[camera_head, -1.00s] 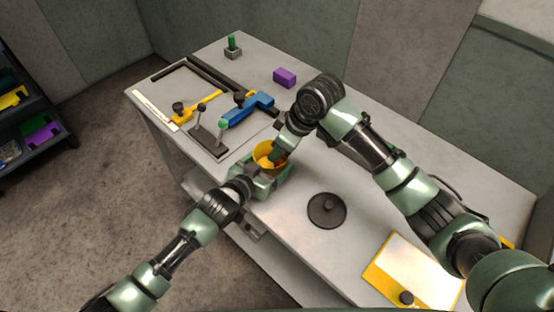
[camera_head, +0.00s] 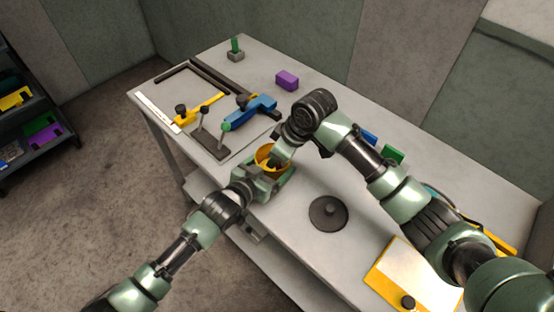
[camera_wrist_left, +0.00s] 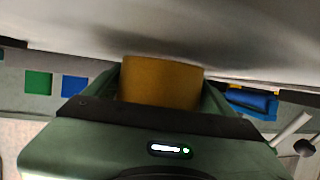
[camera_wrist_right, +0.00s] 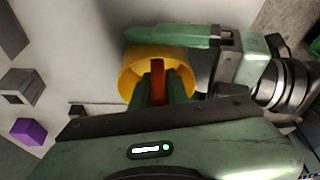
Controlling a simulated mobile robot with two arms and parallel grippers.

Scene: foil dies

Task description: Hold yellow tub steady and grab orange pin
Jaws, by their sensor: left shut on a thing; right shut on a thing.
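The yellow tub (camera_head: 262,153) stands on the table, near its front edge. My left gripper (camera_wrist_left: 161,85) is shut on the tub, one finger on each side of its wall; the tub's side fills the space between them in the left wrist view. My right gripper (camera_wrist_right: 162,88) reaches down into the tub's mouth. Its fingers are shut on the orange pin (camera_wrist_right: 158,78), which shows upright between them inside the tub. The pin's lower end is hidden. In the head view the right gripper hides most of the tub's inside.
A dark round lid (camera_head: 328,213) lies right of the tub. A blue clamp-like tool (camera_head: 250,112), a yellow tool (camera_head: 205,108) and a dark stand with levers (camera_head: 208,143) lie left. A purple block (camera_head: 287,80) sits behind. A yellow-edged panel (camera_head: 412,275) is at the front right.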

